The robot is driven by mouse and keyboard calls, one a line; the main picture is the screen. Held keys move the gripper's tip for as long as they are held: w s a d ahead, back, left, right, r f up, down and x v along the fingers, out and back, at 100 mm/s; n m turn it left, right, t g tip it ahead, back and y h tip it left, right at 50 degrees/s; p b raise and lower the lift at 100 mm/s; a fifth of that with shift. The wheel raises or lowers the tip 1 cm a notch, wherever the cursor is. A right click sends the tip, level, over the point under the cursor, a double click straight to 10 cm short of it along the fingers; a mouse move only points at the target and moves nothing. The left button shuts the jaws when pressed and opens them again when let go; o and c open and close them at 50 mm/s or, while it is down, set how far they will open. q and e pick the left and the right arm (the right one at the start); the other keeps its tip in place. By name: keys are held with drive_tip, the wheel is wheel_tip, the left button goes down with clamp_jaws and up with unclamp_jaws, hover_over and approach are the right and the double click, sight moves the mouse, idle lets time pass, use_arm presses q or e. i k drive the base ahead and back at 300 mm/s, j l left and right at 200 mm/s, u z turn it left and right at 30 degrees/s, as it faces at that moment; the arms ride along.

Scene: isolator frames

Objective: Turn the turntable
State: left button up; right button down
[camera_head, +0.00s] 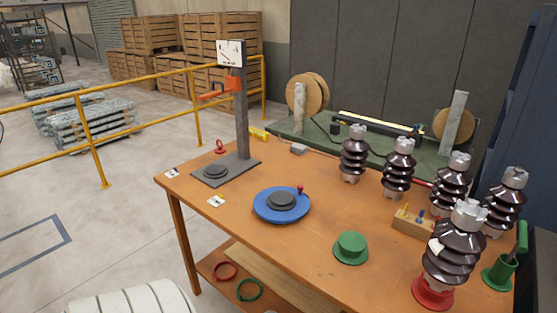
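The turntable (264,212) is a round blue disc lying flat near the middle of the orange-brown workbench. A dark grey stepped disc (282,200) sits at its centre. A small red knob (300,190) stands up at its back right edge. Nothing touches the turntable from outside. Neither of my grippers shows in this view.
A grey stand with a dial (231,53) and orange clamp rises at the bench's left. Several dark ribbed insulators (397,167) occupy the right side, one on a red base (432,293). A green flanged cap (351,247) lies right of the turntable. The bench (270,245) is clear around it.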

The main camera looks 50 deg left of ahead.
sight(280, 204)
drive_tip(key=u, duration=1.65)
